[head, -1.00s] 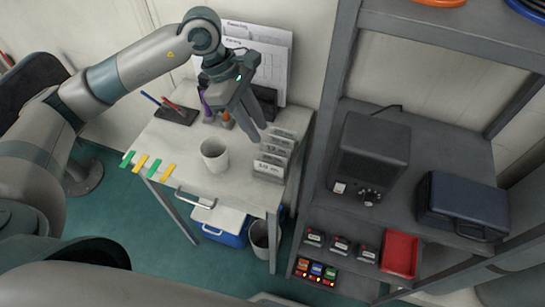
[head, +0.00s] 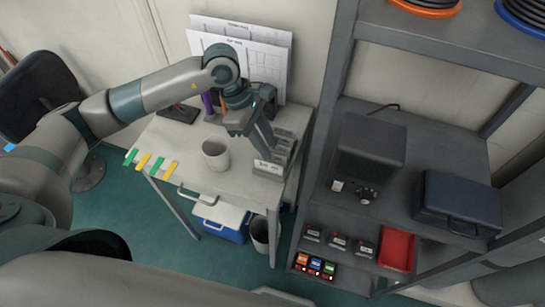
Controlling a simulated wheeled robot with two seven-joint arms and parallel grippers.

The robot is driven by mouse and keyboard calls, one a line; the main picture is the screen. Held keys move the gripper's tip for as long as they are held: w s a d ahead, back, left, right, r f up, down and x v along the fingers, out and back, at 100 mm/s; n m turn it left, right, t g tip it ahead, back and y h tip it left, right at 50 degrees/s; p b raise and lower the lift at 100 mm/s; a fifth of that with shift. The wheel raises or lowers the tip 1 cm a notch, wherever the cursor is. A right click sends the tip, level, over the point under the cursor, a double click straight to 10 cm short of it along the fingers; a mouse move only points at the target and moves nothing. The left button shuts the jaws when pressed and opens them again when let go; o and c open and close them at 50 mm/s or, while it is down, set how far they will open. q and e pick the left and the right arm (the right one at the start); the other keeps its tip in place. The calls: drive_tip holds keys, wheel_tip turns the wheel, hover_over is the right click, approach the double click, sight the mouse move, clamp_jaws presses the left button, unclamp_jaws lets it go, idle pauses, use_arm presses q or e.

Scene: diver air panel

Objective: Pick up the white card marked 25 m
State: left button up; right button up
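Several small white cards stand in a row near the right edge of the white table (head: 190,160). The front card (head: 268,167) shows dark print too small to read, so I cannot tell which card is marked 25 m. My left gripper (head: 266,146) reaches down from above, with its fingers over or beside the cards; it hides part of the row. I see the fingers nearly edge-on, so I cannot tell whether they are open or touching a card. My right gripper is not in view.
A white cup (head: 215,155) stands left of the cards. Pen holders (head: 208,104) and upright printed sheets (head: 262,62) are behind the gripper. A grey shelf rack (head: 325,150) with a dark speaker-like box (head: 365,155) stands close on the right. Coloured tabs (head: 144,161) line the table's front-left edge.

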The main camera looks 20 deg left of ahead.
sight(277, 159)
use_arm(q)
drive_tip(key=shift+p+x, duration=0.6)
drive_tip(key=shift+x, duration=1.45)
clamp_jaws()
